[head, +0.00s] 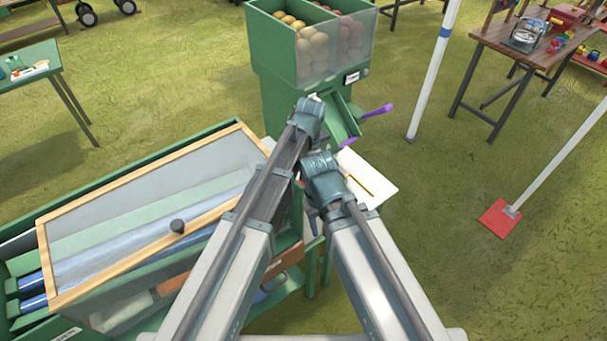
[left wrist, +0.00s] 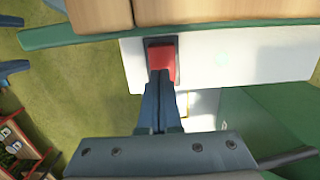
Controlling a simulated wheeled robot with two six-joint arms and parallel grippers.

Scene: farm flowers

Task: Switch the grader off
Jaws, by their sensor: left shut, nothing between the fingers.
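In the left wrist view a red switch (left wrist: 163,58) in a dark frame sits on a white panel (left wrist: 230,65), below wooden boxes. My left gripper (left wrist: 160,88) is shut and empty, with its fingertips right at the switch's lower edge. I cannot tell whether they touch it, or whether the switch is on or off. In the head view the left wrist (head: 308,118) hides its own fingers and the switch. My right wrist (head: 322,170) is close beside it; its fingers are not clear.
A green bin machine (head: 275,70) with round produce and purple handles stands ahead. A green unit with a wood-framed clear lid (head: 150,215) is at left.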

